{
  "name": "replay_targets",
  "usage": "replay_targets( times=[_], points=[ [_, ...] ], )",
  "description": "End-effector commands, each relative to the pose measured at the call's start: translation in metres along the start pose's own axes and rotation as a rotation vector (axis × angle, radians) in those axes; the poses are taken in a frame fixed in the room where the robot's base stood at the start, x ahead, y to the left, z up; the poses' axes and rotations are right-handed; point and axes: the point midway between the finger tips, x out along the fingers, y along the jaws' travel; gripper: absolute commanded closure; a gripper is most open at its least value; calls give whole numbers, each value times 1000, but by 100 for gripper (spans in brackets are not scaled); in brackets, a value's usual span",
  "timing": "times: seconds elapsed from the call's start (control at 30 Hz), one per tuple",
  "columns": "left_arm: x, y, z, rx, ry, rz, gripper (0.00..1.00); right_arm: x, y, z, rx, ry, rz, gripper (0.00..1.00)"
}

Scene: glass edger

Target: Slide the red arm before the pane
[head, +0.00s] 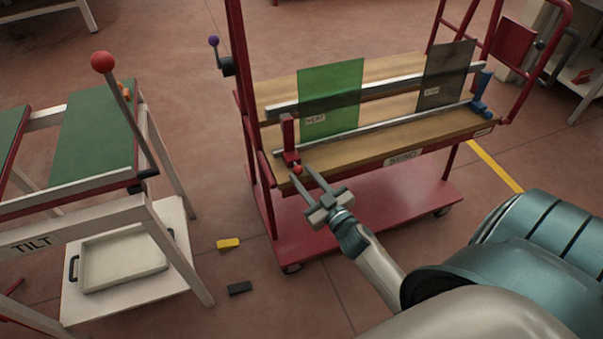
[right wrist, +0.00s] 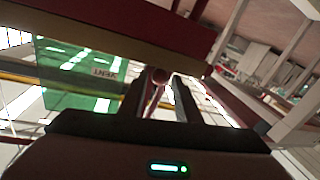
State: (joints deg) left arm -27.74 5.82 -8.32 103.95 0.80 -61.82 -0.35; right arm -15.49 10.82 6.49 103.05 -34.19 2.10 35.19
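The red arm (head: 288,136) stands upright at the left end of a metal rail on the cart, with a small red knob (head: 296,169) at its foot. To its right, apart from it, the green pane (head: 331,97) stands upright with a small label. My right gripper (head: 301,171) reaches in from the front, its fingers apart at the knob. In the right wrist view the knob (right wrist: 159,76) shows between the two open fingers; I cannot tell whether they touch it. My left gripper is not in view.
A dark pane (head: 446,75) and a blue arm (head: 481,96) stand at the rail's right end. A red upright (head: 243,90) rises at the cart's left. The TILT table (head: 60,228) with a red-knobbed lever (head: 103,62) stands at the left. Yellow (head: 228,244) and black (head: 240,288) blocks lie on the floor.

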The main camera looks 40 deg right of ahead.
Motion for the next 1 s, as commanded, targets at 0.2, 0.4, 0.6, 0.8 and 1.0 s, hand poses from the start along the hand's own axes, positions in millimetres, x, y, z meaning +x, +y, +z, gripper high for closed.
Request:
replay_targets(
  times=[0.2,0.4,0.6,0.8,1.0],
  points=[
    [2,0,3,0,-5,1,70,14,0,0,1,-1,0,70],
    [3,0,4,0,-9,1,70,16,0,0,1,-1,0,70],
    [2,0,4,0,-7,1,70,16,0,0,1,-1,0,89],
    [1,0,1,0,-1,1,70,16,0,0,1,-1,0,100],
    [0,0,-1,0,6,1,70,13,12,2,-1,-1,0,100]
  ],
)
